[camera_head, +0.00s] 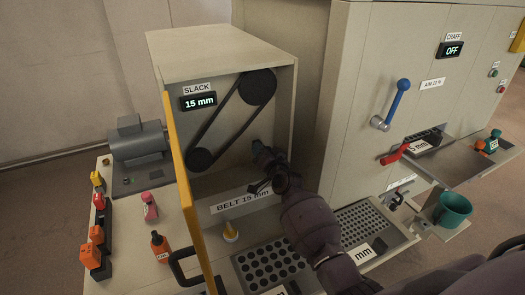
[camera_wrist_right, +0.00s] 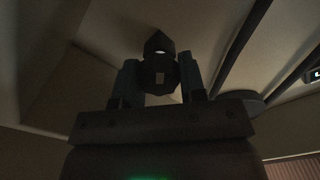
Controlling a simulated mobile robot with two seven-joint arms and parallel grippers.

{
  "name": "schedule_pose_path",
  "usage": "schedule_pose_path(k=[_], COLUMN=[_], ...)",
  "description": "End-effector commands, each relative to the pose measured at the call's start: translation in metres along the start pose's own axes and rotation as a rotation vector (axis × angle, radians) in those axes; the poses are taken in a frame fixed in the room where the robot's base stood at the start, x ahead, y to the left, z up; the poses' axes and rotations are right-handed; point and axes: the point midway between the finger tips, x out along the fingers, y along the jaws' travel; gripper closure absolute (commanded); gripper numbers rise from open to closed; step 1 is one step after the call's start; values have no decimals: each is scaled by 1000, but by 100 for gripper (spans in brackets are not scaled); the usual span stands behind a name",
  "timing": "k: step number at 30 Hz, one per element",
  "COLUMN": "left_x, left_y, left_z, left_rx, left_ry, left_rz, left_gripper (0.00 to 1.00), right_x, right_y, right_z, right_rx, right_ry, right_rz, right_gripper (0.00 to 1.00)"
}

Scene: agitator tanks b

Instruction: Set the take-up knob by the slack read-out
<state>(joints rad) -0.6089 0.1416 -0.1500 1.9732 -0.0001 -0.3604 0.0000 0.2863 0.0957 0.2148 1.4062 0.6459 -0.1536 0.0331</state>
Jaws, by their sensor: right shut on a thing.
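The slack read-out (camera_head: 199,102) shows 15 mm on the back panel of the open belt housing, under a SLACK label. A placard on the housing's lower front reads BELT 15 mm (camera_head: 241,201). My right gripper (camera_head: 263,158) reaches into the housing, to the right of the belt. In the right wrist view its fingers are on either side of the dark take-up knob (camera_wrist_right: 158,72) and shut on it. The head view hides most of the knob behind the gripper. My left gripper is not in view.
A black belt (camera_head: 216,118) runs between two pulleys, left of my right gripper. The yellow-edged door (camera_head: 184,190) stands open at the housing's left. Perforated trays (camera_head: 268,265) lie below. A cabinet (camera_head: 350,110) with a blue lever (camera_head: 398,98) stands close on the right.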

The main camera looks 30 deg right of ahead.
Motion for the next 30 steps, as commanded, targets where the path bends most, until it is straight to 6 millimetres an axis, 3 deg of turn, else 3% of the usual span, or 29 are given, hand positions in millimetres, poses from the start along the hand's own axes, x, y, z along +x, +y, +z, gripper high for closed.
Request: schedule_pose_path(k=[15, 16, 20, 30], left_x=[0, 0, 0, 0], left_y=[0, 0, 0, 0], left_z=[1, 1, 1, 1], left_rx=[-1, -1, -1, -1], left_ry=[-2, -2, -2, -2], left_rz=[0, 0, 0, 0], left_gripper=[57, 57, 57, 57], right_x=[0, 0, 0, -2], right_y=[0, 0, 0, 0], right_z=[-1, -1, -1, 0], right_rx=[22, 22, 22, 22], right_ry=[3, 3, 2, 0], right_rz=[0, 0, 0, 0], right_gripper=[86, 59, 39, 37])
